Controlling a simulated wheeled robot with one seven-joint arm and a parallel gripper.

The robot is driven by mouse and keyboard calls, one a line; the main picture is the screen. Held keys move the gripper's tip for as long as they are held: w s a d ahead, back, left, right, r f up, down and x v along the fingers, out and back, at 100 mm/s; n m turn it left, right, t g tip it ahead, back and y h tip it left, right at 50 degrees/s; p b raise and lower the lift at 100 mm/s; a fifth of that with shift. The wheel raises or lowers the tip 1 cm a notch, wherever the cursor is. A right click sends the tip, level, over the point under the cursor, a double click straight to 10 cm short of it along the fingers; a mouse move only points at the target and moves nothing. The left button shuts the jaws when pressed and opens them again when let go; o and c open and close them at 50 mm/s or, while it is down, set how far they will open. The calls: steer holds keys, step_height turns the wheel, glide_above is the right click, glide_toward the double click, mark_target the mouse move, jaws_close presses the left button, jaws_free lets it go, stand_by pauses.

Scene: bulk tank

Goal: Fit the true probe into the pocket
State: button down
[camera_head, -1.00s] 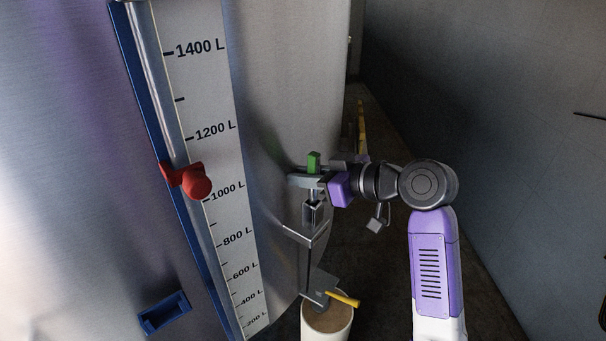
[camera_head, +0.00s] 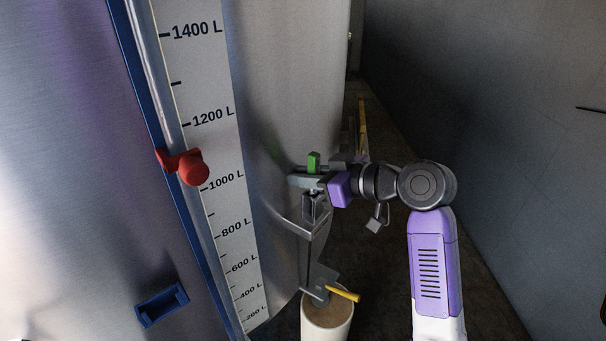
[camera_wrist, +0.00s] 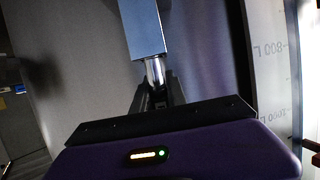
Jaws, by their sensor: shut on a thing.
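My gripper (camera_head: 306,181) is shut on a probe beside the tank wall. The probe's green top (camera_head: 313,161) stands above the fingers. In the wrist view my fingers (camera_wrist: 155,98) close around a shiny metal shaft (camera_wrist: 154,70). A grey-blue square block (camera_wrist: 142,28) lies right beyond the shaft and hides its end. In the head view a square grey metal piece, perhaps the pocket (camera_head: 315,206), is just below my gripper, near a thin metal bracket. I cannot tell whether the probe is inside it.
Below stands a white bucket (camera_head: 326,327) with a yellow-handled item (camera_head: 343,295) at its top. The tank (camera_head: 285,100) carries a litre scale (camera_head: 205,110), a red float (camera_head: 192,170) and a blue holder (camera_head: 162,304). A dark wall is at the right.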

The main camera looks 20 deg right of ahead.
steer(key=shift+f+b, duration=0.8)
steer(key=shift+f, duration=0.5)
steer(key=c, duration=1.3)
jaws_free()
steer(key=shift+o, duration=0.2)
steer(key=v, duration=0.8)
steer(key=shift+b, duration=0.45)
steer(key=shift+f, duration=0.1)
